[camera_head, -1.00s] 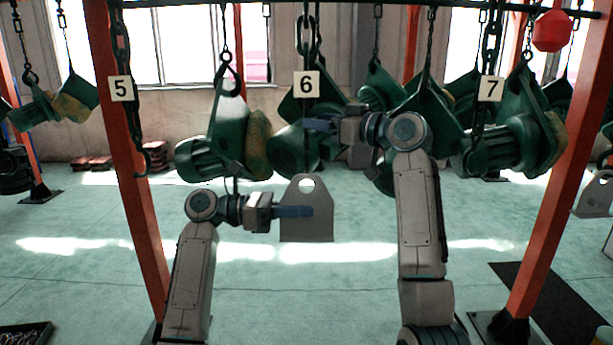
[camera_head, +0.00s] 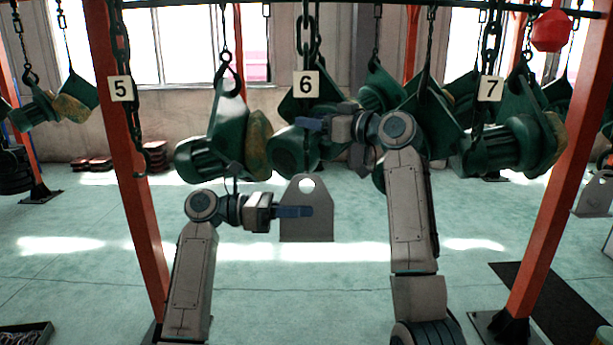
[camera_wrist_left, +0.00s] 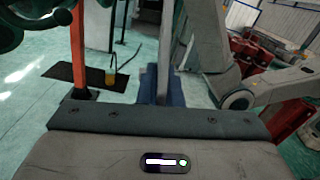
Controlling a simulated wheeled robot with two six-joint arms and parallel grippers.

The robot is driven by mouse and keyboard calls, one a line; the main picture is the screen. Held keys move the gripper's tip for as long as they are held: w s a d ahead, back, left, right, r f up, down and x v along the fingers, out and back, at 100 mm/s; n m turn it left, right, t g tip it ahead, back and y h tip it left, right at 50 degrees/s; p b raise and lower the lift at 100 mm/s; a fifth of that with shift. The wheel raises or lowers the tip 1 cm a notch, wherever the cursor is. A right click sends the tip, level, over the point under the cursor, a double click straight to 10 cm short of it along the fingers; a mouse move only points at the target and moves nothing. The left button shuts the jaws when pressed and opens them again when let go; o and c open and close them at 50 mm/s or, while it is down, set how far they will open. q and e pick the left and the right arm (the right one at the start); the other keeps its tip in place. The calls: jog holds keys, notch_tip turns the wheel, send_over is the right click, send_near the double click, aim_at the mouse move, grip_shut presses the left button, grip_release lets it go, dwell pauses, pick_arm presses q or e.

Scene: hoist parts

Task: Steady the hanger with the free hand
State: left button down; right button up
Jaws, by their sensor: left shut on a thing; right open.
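A grey plate (camera_head: 306,228) with a rounded top and one round hole hangs upright in the lower middle of the head view. My left gripper (camera_head: 300,211) is shut on it at its left part; its blue fingers also show in the left wrist view (camera_wrist_left: 160,92). A dark chain hanger (camera_head: 306,35) with the number 6 tag (camera_head: 306,84) hangs above the plate, its lower end hidden among green parts. My right gripper (camera_head: 312,123) is open, pointing left just below the tag. I cannot tell whether its fingers touch the hanger.
Green hoist bodies (camera_head: 212,145) hang left of and behind the hanger, with more on the right (camera_head: 515,140). Orange posts (camera_head: 136,190) stand on both sides. A chain with an open hook (camera_head: 140,160) hangs by tag 5. The floor below is clear.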

jog(key=shift+w+a, duration=0.15)
jog(key=shift+a, duration=0.1)
jog(key=shift+w+a, duration=0.2)
jog(key=shift+a, duration=0.05)
jog(key=shift+x, duration=0.8)
jog(key=c, duration=0.6)
